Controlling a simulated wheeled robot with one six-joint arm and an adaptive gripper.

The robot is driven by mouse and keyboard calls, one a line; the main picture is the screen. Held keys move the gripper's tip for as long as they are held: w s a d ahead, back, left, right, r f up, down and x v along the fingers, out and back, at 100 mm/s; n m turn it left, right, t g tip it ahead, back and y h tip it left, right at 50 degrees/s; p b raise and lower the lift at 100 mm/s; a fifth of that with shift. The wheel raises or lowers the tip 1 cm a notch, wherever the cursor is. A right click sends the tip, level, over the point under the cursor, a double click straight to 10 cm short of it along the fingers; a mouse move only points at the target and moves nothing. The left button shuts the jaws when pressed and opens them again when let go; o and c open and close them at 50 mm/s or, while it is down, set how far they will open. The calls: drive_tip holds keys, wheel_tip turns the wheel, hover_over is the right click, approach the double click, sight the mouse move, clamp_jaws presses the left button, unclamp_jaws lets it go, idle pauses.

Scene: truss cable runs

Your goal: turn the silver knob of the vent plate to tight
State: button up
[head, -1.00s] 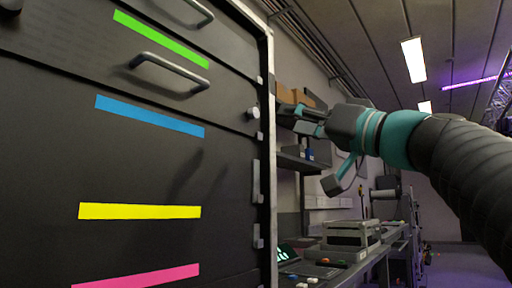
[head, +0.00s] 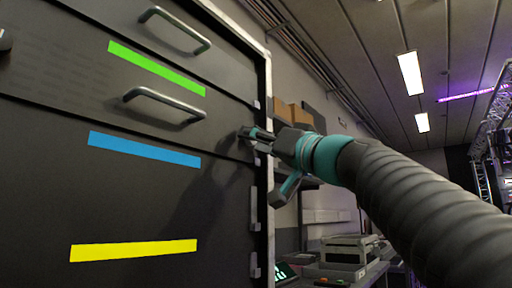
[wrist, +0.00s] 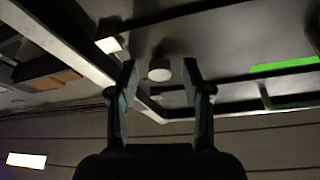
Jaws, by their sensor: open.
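The silver knob (wrist: 160,72) shows in the wrist view as a small, pale round cap on the dark panel face. The panel (head: 60,190) is the large black front at the left of the head view. My gripper (wrist: 158,66) is open, with one finger on each side of the knob in the wrist picture; I cannot tell whether either finger touches it. In the head view my gripper (head: 252,134) is near the panel's right edge, and the knob is mostly hidden at its fingertips. I cannot read the knob's turn position.
The panel carries bar handles (head: 165,105) and a green strip (head: 156,69), a blue strip (head: 144,150) and a yellow strip (head: 134,250). Its metal frame edge (head: 266,215) stands right of the knob. A bench with grey equipment (head: 346,250) is farther right.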

clamp_jaws()
drive_tip(key=shift+m+h, duration=0.3)
drive_tip(key=shift+s+a+r+m+g+h+p, duration=0.15)
drive_tip(key=shift+m+h+p, duration=1)
drive_tip(key=shift+m, duration=2.2)
drive_tip(key=shift+w+d+r+m+g+h+p, duration=0.1)
drive_tip(key=shift+m+h+p, duration=1.05)
drive_tip(key=shift+m, duration=2.15)
drive_tip(key=shift+s+a+r+m+g+h+p, duration=0.15)
drive_tip(key=shift+m+h+p, duration=1)
drive_tip(key=shift+m, duration=2.2)
